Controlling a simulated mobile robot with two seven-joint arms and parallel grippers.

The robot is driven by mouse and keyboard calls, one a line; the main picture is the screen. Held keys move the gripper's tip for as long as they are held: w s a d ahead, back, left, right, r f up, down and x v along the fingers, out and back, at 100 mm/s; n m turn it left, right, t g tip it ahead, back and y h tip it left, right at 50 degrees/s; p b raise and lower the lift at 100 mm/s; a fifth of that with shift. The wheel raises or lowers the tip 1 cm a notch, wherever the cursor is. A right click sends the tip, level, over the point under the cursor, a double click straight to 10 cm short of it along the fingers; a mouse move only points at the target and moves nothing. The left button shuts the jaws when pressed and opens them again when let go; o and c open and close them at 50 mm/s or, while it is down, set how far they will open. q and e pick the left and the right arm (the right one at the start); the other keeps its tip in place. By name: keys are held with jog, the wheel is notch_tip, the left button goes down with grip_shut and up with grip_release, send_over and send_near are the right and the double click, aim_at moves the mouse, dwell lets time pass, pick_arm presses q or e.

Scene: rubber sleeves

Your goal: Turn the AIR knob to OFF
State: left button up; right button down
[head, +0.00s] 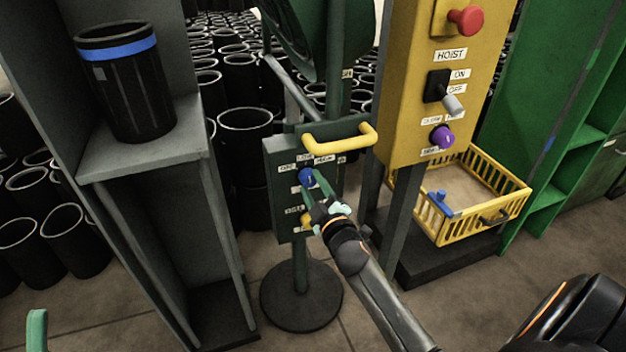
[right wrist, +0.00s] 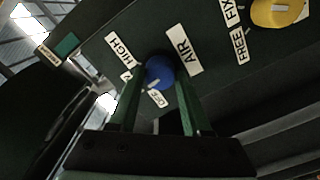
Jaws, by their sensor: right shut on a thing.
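The AIR knob (right wrist: 159,73) is the blue knob on the dark green control box (head: 283,222); it also shows in the head view (head: 305,176). In the right wrist view the AIR label (right wrist: 184,50) is right of it, HIGH is up to the left and OFF (right wrist: 158,98) is just below. Another label at the left is partly hidden. My right gripper (head: 311,180) is shut on the blue knob, a finger on each side. I cannot tell the knob's pointing direction. A green fingertip of my left gripper (head: 37,329) shows at the bottom left edge.
A yellow knob (right wrist: 277,11) with FREE and FIX labels is on the same box, under a yellow handle (head: 340,138). The yellow HOIST panel (head: 405,110) and a yellow crate (head: 468,232) stand right. A grey shelf (head: 150,157) with a black sleeve (head: 125,95) stands left.

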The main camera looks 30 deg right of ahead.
jog(key=shift+r+n, duration=0.1)
jog(key=shift+n, duration=0.5)
jog(key=n+p, duration=0.1)
jog(key=n, duration=0.3)
pick_arm(q)
jog(key=w+a+f+n+y, duration=0.1)
jog(key=w+f+n+y, duration=0.4)
jog(key=f+y, duration=0.1)
jog(key=shift+f+g+p, duration=0.3)
jog(key=shift+f+g, duration=0.05)
jog(key=shift+g, duration=0.05)
pick_arm(e)
jog(key=shift+n, duration=1.2)
pick_arm(q)
jog(key=shift+w, duration=0.15)
jog(key=shift+f, duration=0.15)
pick_arm(e)
jog(key=shift+c, duration=1.8)
grip_release()
